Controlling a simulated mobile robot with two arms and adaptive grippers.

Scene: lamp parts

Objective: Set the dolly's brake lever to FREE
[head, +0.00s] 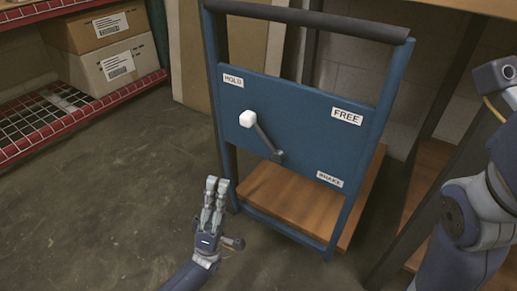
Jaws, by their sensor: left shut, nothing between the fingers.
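The blue dolly (290,100) stands in the middle of the head view, with a panel labelled HOLD (233,81) at upper left, FREE (347,116) at upper right and a third label, apparently BRAKE (330,179), at lower right. The brake lever (263,138) is a grey arm with a white knob (247,119). It pivots near the panel's lower middle and tilts up and left, its knob below the HOLD label. My left gripper (217,181) is shut and empty, below and left of the lever, apart from it. My right gripper is out of view.
The dolly's wooden deck (290,198) lies behind its frame. A red-edged rack (120,90) with cardboard boxes (100,45) stands at upper left. Wooden shelving (430,180) is at the right, partly behind my right arm. The concrete floor at left is clear.

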